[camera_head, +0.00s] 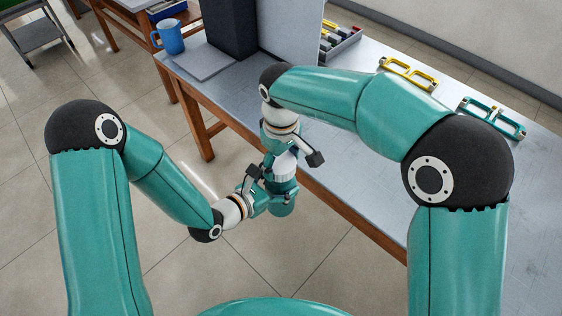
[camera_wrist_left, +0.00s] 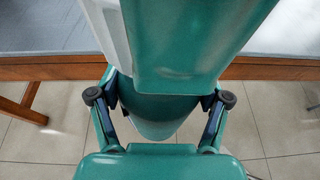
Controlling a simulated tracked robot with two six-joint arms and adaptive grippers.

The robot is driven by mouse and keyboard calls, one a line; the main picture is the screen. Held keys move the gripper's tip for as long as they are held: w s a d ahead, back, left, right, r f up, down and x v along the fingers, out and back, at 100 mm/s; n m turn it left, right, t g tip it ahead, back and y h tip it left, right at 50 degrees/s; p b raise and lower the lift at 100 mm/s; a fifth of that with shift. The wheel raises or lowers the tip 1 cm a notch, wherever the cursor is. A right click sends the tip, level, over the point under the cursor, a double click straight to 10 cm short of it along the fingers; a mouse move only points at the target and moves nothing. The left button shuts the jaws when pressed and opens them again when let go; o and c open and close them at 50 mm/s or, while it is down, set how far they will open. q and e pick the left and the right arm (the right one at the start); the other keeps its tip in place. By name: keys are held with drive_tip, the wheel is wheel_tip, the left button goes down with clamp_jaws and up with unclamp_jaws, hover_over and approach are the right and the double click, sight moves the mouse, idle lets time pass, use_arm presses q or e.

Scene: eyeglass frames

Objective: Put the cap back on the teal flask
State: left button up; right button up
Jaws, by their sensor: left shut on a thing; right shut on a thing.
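The teal flask (camera_head: 284,204) is held roughly upright in the air in front of the bench edge. My left gripper (camera_head: 272,190) is shut around its side, coming from the left. In the left wrist view the flask (camera_wrist_left: 152,118) sits between the two fingers. My right gripper (camera_head: 289,156) points down just above the flask and is shut on a pale cap (camera_head: 286,166), which is mostly hidden by the fingers. The cap is in line with the flask's top; whether they touch, I cannot tell.
The grey bench (camera_head: 345,185) lies just behind the grippers. Yellow glasses frames (camera_head: 408,73) and teal ones (camera_head: 492,117) lie on it to the right. A blue mug (camera_head: 170,37), a dark block (camera_head: 229,25) and a parts tray (camera_head: 340,42) stand farther back. Open floor lies below the flask.

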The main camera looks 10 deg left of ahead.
sight(280, 190)
drive_tip(key=shift+f, duration=0.9)
drive_tip(key=shift+f, duration=0.55)
